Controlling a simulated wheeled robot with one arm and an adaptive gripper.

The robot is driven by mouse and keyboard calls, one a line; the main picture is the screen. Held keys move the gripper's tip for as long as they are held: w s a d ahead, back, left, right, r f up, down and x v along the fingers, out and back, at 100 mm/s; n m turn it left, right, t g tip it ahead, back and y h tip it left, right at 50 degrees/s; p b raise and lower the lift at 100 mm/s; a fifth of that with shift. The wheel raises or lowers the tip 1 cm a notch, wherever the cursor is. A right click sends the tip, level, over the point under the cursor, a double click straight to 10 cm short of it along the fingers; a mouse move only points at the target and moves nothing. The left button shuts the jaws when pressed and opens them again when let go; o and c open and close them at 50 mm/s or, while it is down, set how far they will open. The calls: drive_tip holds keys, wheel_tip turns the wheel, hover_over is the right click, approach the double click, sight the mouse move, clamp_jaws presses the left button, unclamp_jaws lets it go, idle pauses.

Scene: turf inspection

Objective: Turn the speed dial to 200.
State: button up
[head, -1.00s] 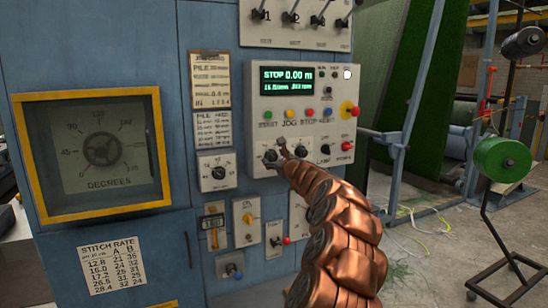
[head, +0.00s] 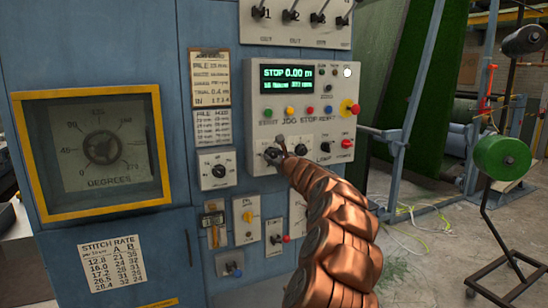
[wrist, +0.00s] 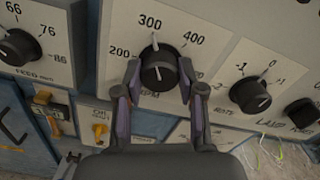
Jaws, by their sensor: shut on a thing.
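The speed dial (wrist: 158,72) is a black knob on a white plate marked 200, 300, 400 and RPM in the wrist view. My gripper (wrist: 158,78) has one finger on each side of the knob and is shut on it. A white line at the knob's top edge lies under the 300, and a pale mark shows on its face. I cannot tell surely which is the pointer. In the head view my gripper (head: 277,149) is at the lower left of the white control box and partly hides the dial.
The display (head: 287,78) reads STOP 0.00 m; its lower line is too blurred to read surely. The ROTE knob (wrist: 250,94) is close on the right, the FEED knob (wrist: 17,47) on the left. Coloured buttons (head: 297,110) and a red-and-yellow stop button (head: 349,108) sit above.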

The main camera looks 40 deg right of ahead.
drive_tip(key=shift+c, duration=0.5)
drive_tip(key=shift+n+b, duration=0.3)
drive_tip(key=shift+f+n+b, duration=0.15)
drive_tip(key=shift+n+b, duration=0.35)
drive_tip(key=shift+n, duration=0.1)
drive_tip(key=n+b, duration=0.3)
drive_tip(key=n, duration=0.1)
drive_tip(key=shift+n, duration=0.3)
drive_tip(key=n+b, duration=0.3)
drive_tip(key=shift+n, duration=0.4)
drive_tip(key=shift+n+b, duration=0.5)
drive_tip(key=shift+n, duration=0.3)
